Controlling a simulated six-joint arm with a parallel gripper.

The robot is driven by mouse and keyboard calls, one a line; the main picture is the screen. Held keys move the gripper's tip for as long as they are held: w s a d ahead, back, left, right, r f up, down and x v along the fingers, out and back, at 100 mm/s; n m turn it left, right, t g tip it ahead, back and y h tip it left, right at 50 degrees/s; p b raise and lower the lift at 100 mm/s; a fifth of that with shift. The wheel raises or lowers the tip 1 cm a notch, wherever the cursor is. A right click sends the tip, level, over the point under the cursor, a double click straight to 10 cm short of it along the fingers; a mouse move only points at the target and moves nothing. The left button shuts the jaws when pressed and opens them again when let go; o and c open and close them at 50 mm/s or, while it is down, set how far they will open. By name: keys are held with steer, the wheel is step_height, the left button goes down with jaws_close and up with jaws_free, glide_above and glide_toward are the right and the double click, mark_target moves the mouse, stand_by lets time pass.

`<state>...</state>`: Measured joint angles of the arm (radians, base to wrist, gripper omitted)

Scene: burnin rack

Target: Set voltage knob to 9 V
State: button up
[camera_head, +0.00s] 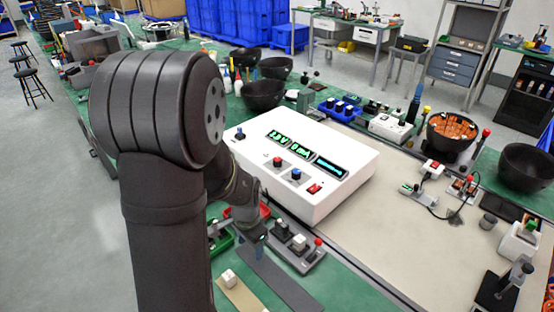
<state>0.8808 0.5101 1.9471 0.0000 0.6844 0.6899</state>
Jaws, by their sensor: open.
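A white bench unit (345,162) stands on the table in the middle of the picture. Its sloped top has green-lit displays (288,143) whose digits are too small to read surely, and a bluish screen (330,168). A red knob (278,161) and a blue knob (296,174) sit below the displays. A red switch (315,188) is at the near right corner, and another blue knob (240,133) is at the left. None carries a legible label. My gripper (258,238) is open, low in front of the unit's near side, apart from the knobs; my arm partly hides it.
A grey module with knobs (298,243) lies just right of my gripper. A white block (228,278) sits on a strip nearer the front. Black bowls (264,95) and bottles stand behind the unit. The beige mat (385,240) to the right has clear room.

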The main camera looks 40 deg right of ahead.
steer(key=shift+c, duration=0.5)
stand_by(0.4)
steer(key=shift+w+d+r, duration=0.1)
steer(key=shift+d, duration=0.05)
steer(key=shift+c, duration=0.4)
steer(key=w+d+r+n+t+h, duration=0.15)
steer(key=w+d+r+n, duration=0.35)
steer(key=d+r, duration=0.6)
steer(key=n+t+h, duration=0.1)
steer(key=n+t, duration=0.1)
steer(key=n, duration=0.5)
glide_toward(277, 159)
steer(key=x, duration=0.8)
steer(key=shift+f, duration=0.3)
steer(key=shift+c, duration=0.4)
steer(key=c, duration=0.9)
